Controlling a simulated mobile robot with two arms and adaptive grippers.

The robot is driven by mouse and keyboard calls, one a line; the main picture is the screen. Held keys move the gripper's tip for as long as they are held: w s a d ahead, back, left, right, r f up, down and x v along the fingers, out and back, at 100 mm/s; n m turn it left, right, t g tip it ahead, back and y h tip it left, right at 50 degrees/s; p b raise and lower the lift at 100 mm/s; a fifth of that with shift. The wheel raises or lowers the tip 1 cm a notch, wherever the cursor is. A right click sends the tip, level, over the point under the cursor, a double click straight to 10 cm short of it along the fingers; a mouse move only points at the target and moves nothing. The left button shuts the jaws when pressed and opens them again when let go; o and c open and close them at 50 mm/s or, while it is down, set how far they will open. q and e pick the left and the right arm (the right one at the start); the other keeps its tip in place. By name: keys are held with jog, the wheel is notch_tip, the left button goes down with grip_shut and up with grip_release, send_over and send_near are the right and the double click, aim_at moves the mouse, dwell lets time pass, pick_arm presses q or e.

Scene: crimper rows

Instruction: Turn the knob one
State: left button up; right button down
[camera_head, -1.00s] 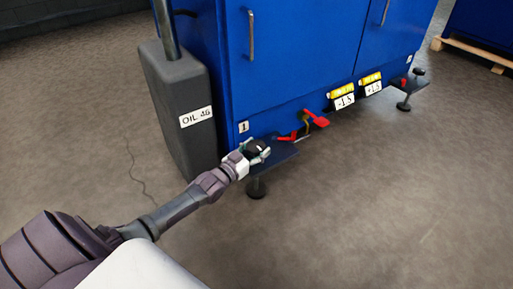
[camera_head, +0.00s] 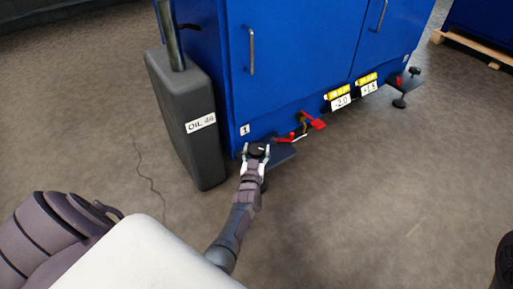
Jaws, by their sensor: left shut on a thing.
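The knob (camera_head: 257,150) is black and round, on a dark plate (camera_head: 281,157) at the lower left corner of the blue cabinet (camera_head: 300,70). A small label "1" (camera_head: 244,130) is on the cabinet just above it. My left gripper (camera_head: 256,153) is shut on the knob, with one pale finger on each side of it. The fingers partly cover the knob. Two yellow-topped displays are on the cabinet's lower edge; the left display (camera_head: 341,102) reads -2.0 and the right display (camera_head: 369,88) appears to read +1.5. My right gripper is not in view.
A red-handled valve (camera_head: 314,121) and red parts sit just right of the plate. A grey tank (camera_head: 186,120) labelled "OIL 46" stands left of the cabinet. Another plate with a foot (camera_head: 402,90) is at the right corner. The front floor is clear, with a thin cable at left.

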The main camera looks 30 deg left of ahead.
pick_arm(q)
jog(key=shift+y, duration=0.3)
jog(key=o, duration=1.1)
jog(key=shift+o, duration=0.2)
jog(key=shift+a, duration=0.1)
